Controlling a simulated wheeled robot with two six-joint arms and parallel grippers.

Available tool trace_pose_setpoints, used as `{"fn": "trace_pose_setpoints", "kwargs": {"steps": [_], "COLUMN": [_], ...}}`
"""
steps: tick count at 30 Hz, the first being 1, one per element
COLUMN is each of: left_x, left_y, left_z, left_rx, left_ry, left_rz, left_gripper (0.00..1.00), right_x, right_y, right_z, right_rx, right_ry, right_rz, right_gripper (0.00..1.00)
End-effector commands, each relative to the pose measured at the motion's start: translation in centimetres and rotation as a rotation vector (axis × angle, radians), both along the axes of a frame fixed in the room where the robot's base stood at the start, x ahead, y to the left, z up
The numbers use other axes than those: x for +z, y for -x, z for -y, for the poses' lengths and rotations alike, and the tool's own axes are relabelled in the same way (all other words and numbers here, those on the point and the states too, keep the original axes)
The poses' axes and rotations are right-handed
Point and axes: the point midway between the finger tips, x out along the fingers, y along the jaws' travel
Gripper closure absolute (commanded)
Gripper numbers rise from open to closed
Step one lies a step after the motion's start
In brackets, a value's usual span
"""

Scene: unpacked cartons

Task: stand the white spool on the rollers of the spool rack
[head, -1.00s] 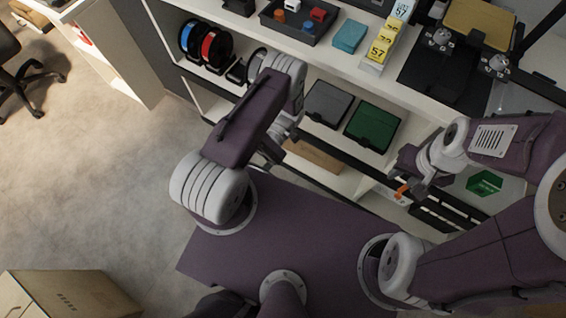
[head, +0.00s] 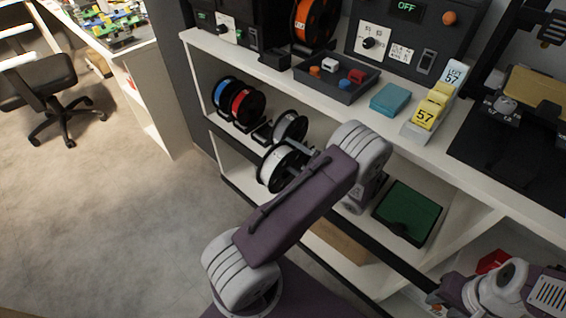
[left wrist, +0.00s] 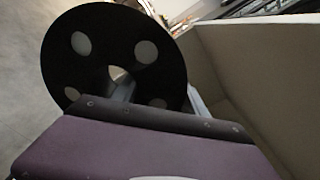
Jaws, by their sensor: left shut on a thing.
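The white spool (head: 279,168) has black flanges and hangs upright in front of the shelf in the head view. My left gripper (head: 303,150) is shut on it; my arm hides part of the grip. In the left wrist view the spool's black flange (left wrist: 90,65), with pale round holes, stands just beyond the gripper (left wrist: 150,92). The black spool rack (head: 260,132) is on the shelf behind; a bare stretch shows right of the red spool. The white spool is apart from the blue and red spools. My right gripper (head: 437,303) is at the bottom right, its fingers unclear.
A blue spool (head: 224,92) and a red spool (head: 243,106) stand on the rack's left part. A grey spool (head: 290,127) is right of the bare stretch. The upper shelf board (head: 280,80) overhangs them. A green box (head: 407,213) lies on the lower right shelf.

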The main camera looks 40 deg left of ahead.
Motion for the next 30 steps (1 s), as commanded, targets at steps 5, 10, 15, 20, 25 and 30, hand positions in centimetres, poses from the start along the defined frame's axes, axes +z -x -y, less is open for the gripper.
{"fn": "trace_pose_setpoints", "kwargs": {"steps": [5, 10, 15, 20, 25, 30], "left_x": [-0.2, -0.4, -0.5, -0.6, -0.7, -0.8], "left_y": [-1.2, -3.3, -5.5, -7.6, -9.8, -12.0], "left_z": [0.1, 0.3, 0.4, 0.6, 0.7, 0.9], "left_rx": [0.002, 0.003, 0.003, 0.004, 0.004, 0.003], "left_ry": [-0.002, -0.002, -0.002, -0.001, -0.001, -0.002], "left_rz": [0.003, 0.004, 0.004, 0.005, 0.004, 0.004], "left_gripper": [1.00, 1.00, 1.00, 1.00, 1.00, 1.00], "right_x": [-0.6, -1.6, -2.7, -3.8, -5.1, -6.5], "right_y": [0.0, 0.0, 0.0, 0.0, 0.0, 0.0], "right_z": [0.0, 0.0, 0.0, 0.0, 0.0, 0.0], "right_rx": [0.000, 0.000, 0.000, 0.000, 0.000, 0.000], "right_ry": [0.000, 0.000, 0.000, 0.000, 0.000, 0.000], "right_rz": [0.000, 0.000, 0.000, 0.000, 0.000, 0.000], "right_gripper": [0.64, 0.64, 0.64, 0.64, 0.64, 0.64]}}
